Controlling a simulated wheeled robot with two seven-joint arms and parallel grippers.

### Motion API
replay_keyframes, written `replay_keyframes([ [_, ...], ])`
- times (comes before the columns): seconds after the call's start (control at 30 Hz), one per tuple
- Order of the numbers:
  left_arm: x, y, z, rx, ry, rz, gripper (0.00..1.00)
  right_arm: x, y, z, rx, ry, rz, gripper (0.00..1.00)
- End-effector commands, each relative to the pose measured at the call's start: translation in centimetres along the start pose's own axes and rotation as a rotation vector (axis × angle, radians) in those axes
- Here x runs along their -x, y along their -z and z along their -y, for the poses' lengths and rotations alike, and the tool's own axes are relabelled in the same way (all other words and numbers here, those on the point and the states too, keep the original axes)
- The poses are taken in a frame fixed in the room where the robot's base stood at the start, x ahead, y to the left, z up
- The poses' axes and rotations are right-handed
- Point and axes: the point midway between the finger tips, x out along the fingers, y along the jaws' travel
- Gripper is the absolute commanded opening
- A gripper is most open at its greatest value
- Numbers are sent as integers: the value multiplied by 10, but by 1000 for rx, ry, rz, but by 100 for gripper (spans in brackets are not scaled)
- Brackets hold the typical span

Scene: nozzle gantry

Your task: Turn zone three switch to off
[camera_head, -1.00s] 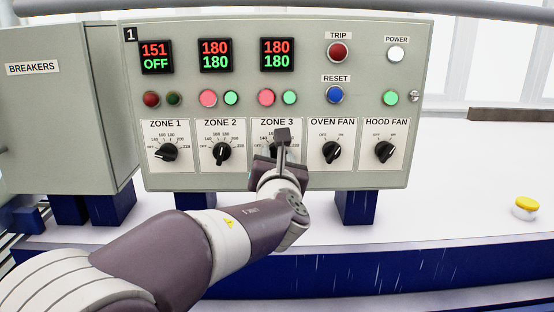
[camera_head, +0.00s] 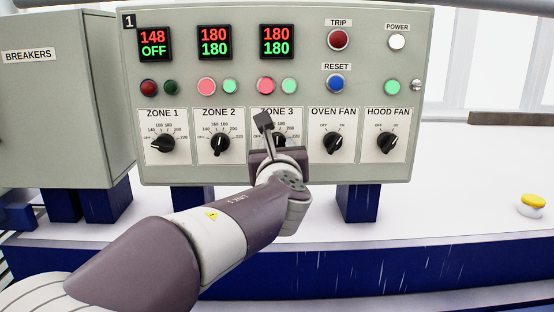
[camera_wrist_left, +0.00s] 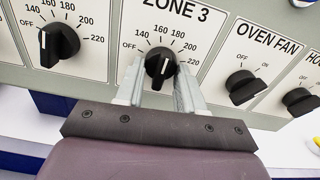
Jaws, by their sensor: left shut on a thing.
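The zone 3 switch is a black rotary knob (camera_wrist_left: 159,64) on a white plate marked from OFF to 220. My left gripper (camera_wrist_left: 160,88) is shut on this knob, one pale finger on each side, in the left wrist view. A white mark shows on the knob's face, but which setting it indicates is hard to tell. In the head view my left gripper (camera_head: 278,148) covers most of the zone 3 plate and knob. The zone 3 display (camera_head: 276,42) reads 180 over 180. My right gripper is not in view.
The zone 2 knob (camera_head: 220,144) and oven fan knob (camera_head: 331,143) sit close on either side. Lamps and buttons line the panel (camera_head: 185,110) above. A breaker box (camera_head: 60,120) stands left.

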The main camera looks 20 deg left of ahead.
Motion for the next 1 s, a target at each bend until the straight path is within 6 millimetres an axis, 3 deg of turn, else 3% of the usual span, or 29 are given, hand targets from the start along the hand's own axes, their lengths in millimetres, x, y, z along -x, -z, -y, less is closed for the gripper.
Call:
replay_keyframes([
  [0.03,-1,8,0,13,1,-9,8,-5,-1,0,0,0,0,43],
  [1.0,-1,4,1,124,-1,-9,8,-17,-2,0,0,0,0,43],
])
